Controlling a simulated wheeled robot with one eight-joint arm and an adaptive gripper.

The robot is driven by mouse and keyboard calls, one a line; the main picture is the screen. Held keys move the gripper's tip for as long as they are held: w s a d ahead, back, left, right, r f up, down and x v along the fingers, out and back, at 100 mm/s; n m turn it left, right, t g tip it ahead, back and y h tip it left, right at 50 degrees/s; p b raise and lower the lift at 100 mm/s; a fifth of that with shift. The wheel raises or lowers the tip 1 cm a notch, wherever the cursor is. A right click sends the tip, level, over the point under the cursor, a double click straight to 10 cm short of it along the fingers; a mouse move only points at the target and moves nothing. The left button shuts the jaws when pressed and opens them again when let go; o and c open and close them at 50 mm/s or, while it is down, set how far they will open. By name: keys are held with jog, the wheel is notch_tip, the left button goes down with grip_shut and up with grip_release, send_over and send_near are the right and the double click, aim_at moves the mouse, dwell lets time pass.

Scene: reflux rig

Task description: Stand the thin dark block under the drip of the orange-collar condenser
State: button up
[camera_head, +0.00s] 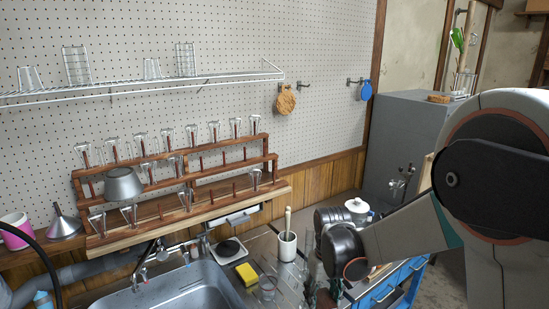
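I cannot make out the thin dark block or an orange-collar condenser in the head view. Clear glassware stands at the bench's front, left of my arm, too small and overlapped to tell apart. My arm comes in from the right and its dark joint hangs over the bench by this glassware. I cannot make out my gripper's fingers; whether they hold anything is hidden.
A steel sink (185,290) lies at lower left, with a yellow sponge (247,273) beside it. A white cup (287,246) and a white lidded pot (357,206) stand near my arm. A wooden rack (190,206) of glasses stands behind.

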jog(key=s+d+f+m, duration=0.2)
jog(key=d+f+m, duration=0.1)
jog(key=d, duration=0.4)
jog(key=shift+f, duration=0.75)
